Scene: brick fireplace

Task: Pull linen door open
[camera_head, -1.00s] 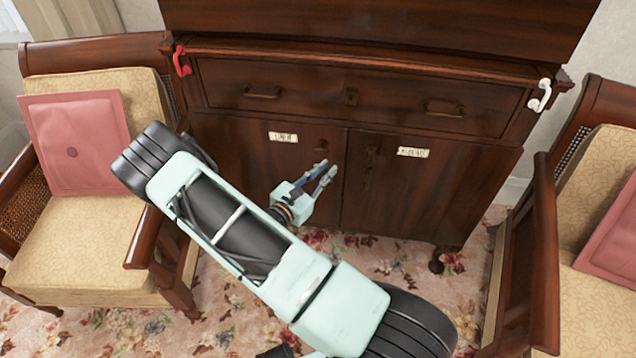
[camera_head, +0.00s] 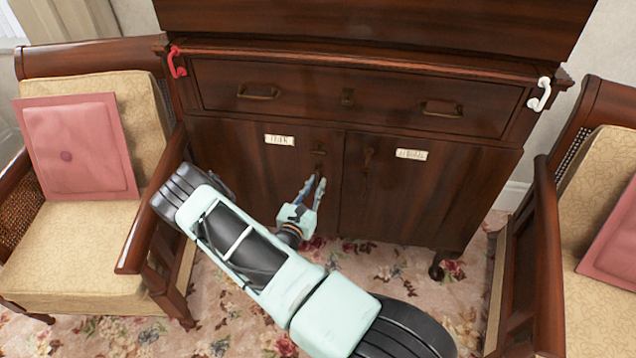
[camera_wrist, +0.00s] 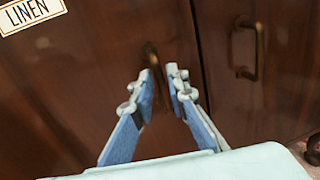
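The linen door (camera_head: 245,160) is the lower left door of the dark wood cabinet, and it is shut. Its white label (camera_head: 279,140) reads LINEN in the wrist view (camera_wrist: 28,12). The door's brass handle (camera_head: 319,148) is near its right edge. My gripper (camera_head: 315,181) is in front of this door, just below the handle in the head view. In the wrist view my gripper (camera_wrist: 162,80) has a narrow gap between its fingertips, with nothing held.
The right door (camera_head: 425,195) has its own handle (camera_wrist: 248,48) and label (camera_head: 411,155). A drawer (camera_head: 350,98) is above the doors. An armchair (camera_head: 75,240) stands close on the left, another (camera_head: 600,210) on the right. Flowered carpet (camera_head: 440,300) lies in front.

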